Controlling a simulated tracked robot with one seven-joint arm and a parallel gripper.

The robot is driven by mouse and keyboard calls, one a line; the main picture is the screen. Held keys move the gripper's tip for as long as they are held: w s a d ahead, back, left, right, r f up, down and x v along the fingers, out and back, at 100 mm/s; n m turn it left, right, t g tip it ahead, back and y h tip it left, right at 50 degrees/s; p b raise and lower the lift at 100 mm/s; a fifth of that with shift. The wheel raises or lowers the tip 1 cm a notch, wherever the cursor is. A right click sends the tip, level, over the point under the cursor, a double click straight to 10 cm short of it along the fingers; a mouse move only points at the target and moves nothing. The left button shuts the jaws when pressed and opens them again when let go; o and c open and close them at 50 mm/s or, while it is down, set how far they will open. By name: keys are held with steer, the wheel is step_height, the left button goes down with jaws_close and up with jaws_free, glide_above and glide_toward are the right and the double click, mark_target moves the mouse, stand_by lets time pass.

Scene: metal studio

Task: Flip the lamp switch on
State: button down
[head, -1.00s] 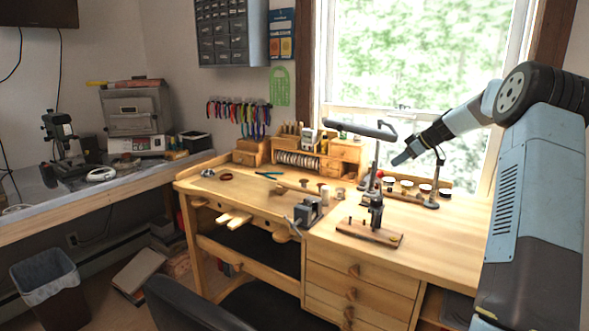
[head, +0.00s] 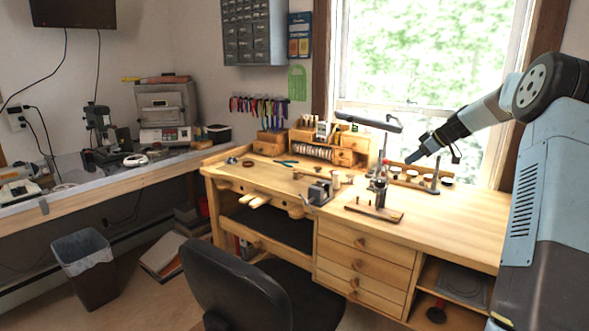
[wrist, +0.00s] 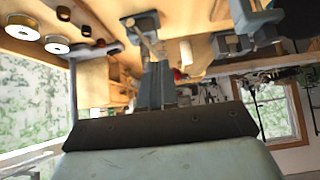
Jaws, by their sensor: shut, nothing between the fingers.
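The desk lamp has a dark, flat, bar-shaped head (head: 368,121) on a thin arm above the wooden workbench (head: 460,219). No switch can be made out on it. My gripper (head: 412,158) is shut and empty, in the air at the window side of the bench, just right of and below the lamp head in the head view. Whether it touches anything cannot be told. In the wrist view my gripper (wrist: 156,70) shows as two dark fingers close together, with the bench top (wrist: 190,16) behind them at a tilted angle.
A small vise (head: 320,192) and a stand on a wooden base (head: 374,211) are on the bench. Several round containers (head: 412,173) line its window side. A black chair (head: 232,285) stands in front. The bench top at front right is clear.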

steer(key=s+a+r+m+h, duration=0.1)
steer(key=s+a+r+h, duration=0.15)
steer(key=s+a, duration=0.4)
steer(key=s+a+r+m+g+h, duration=0.15)
steer(key=s+a+r, duration=0.25)
steer(key=s, duration=0.6)
steer(key=s+a+r+m+t+h, duration=0.1)
steer(key=s+a+r+m, duration=0.1)
steer(key=s+a+r, duration=0.35)
steer(key=s+a+f+m+h, duration=0.1)
steer(key=s+f+m, duration=0.2)
steer(key=s, duration=1.2)
steer(key=s+f+m+t+h, duration=0.1)
steer(key=s+f+m, duration=0.2)
steer(key=s, duration=1.3)
steer(key=shift+a, duration=0.4)
